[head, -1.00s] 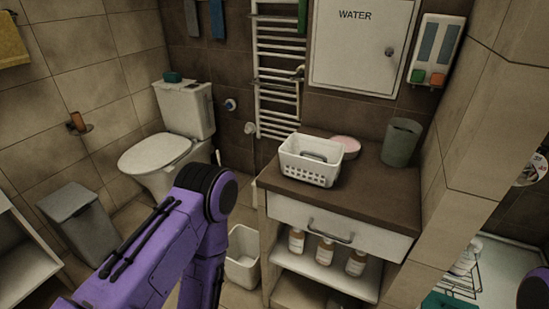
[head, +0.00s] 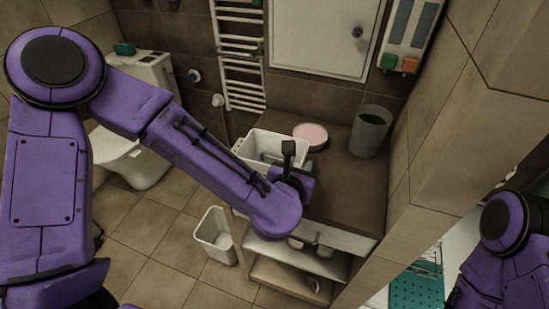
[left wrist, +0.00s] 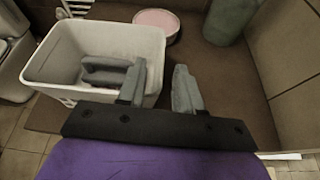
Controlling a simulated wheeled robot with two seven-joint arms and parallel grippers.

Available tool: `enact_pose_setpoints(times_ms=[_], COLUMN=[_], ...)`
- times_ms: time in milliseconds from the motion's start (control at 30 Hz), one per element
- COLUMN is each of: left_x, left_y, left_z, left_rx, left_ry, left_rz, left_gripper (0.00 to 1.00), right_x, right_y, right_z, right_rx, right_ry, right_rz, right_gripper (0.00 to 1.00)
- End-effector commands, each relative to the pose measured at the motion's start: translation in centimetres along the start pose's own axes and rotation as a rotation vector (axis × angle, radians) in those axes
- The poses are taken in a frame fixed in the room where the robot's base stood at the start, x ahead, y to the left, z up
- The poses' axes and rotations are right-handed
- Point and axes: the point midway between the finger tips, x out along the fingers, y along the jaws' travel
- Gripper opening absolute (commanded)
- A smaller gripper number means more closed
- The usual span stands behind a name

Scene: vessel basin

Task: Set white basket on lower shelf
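The white basket (head: 277,139) stands upright on the brown countertop (head: 342,192); a grey object lies inside it. In the left wrist view the basket (left wrist: 158,38) is at the upper left. My left gripper (left wrist: 160,72) is open, with its two grey fingers apart at the basket's right wall. One finger overlaps the basket's inside and the other is outside it; contact cannot be told. In the head view my left wrist hides part of the basket and the drawer front. Shelves (head: 270,277) show under the counter, with bottles partly hidden. My right gripper is out of view.
A pink round dish (head: 311,134) and a grey-green cup (head: 370,131) stand behind on the counter. A white bin (head: 214,240) is on the floor left of the cabinet. A tiled wall (head: 420,180) bounds the right side. The counter's right part is clear.

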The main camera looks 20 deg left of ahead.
Motion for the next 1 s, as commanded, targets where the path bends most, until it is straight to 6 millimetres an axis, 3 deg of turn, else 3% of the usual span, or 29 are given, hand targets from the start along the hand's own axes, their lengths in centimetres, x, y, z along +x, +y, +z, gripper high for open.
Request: enact_pose_setpoints(times_ms=[233, 500, 533, 633, 1000], left_x=[4.2, 5.1, 5.1, 5.1, 5.0], left_y=[-0.3, -0.5, -0.5, -0.5, -0.5], left_z=[0.2, 0.0, 0.1, 0.1, 0.2], left_rx=[0.004, 0.005, 0.005, 0.005, 0.005], left_ry=[0.001, 0.0, 0.0, 0.0, 0.0], left_rz=[-0.001, -0.005, -0.004, -0.004, -0.004], left_gripper=[0.35, 0.35, 0.31, 0.0, 0.0], right_x=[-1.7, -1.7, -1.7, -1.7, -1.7], right_y=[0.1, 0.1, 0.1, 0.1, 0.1], right_z=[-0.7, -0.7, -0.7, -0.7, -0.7], right_rx=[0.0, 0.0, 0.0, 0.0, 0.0], right_ry=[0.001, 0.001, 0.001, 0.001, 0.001], right_rz=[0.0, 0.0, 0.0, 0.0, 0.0], right_gripper=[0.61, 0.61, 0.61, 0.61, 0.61])
